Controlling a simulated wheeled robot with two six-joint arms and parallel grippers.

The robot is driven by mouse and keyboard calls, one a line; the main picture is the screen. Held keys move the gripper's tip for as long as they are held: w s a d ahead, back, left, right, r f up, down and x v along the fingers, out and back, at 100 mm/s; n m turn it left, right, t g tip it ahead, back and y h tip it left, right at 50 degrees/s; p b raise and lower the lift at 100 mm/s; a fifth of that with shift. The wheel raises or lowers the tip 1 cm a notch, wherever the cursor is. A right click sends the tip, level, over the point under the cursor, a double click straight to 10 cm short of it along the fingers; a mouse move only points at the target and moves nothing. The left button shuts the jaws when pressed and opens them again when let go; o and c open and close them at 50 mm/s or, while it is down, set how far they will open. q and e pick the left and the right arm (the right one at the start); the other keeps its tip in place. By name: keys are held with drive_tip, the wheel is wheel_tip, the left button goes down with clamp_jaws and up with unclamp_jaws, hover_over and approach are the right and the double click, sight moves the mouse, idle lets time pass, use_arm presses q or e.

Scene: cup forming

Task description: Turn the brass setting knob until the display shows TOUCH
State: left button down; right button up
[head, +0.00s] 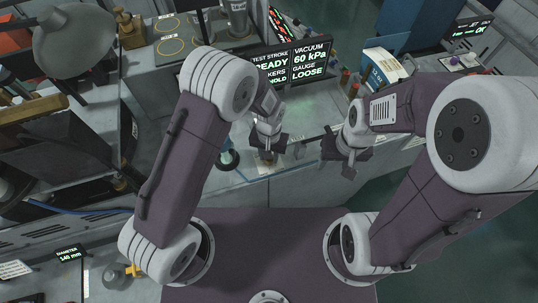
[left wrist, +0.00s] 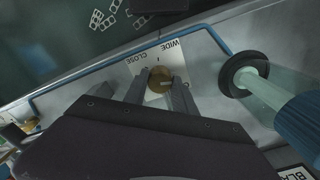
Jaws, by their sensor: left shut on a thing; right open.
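The brass setting knob (left wrist: 159,80) sits on a pale plate (left wrist: 172,52) lettered CLOSE and WIDE, seen in the left wrist view. My left gripper (left wrist: 160,86) is shut on the knob, one finger on each side. In the head view the left gripper (head: 268,153) points down at the bench and mostly hides the knob. The display (head: 308,59) reads GAUGE LOOSE, beside VACUUM 60 kPa and TEST STROKE READY; part of its left side is covered by my left arm. My right gripper (head: 345,158) is open and empty, to the right of the left one.
A dark ring on a pale stem with a blue handle (left wrist: 245,75) stands close right of the knob in the left wrist view. A blue tube (left wrist: 80,72) runs along the panel. A white and blue box (head: 382,67) stands right of the display.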

use_arm(q)
drive_tip(key=shift+w+r, duration=0.1)
drive_tip(key=c, duration=1)
unclamp_jaws()
wheel_tip(320, 180, up, 9)
drive_tip(key=shift+b, duration=1)
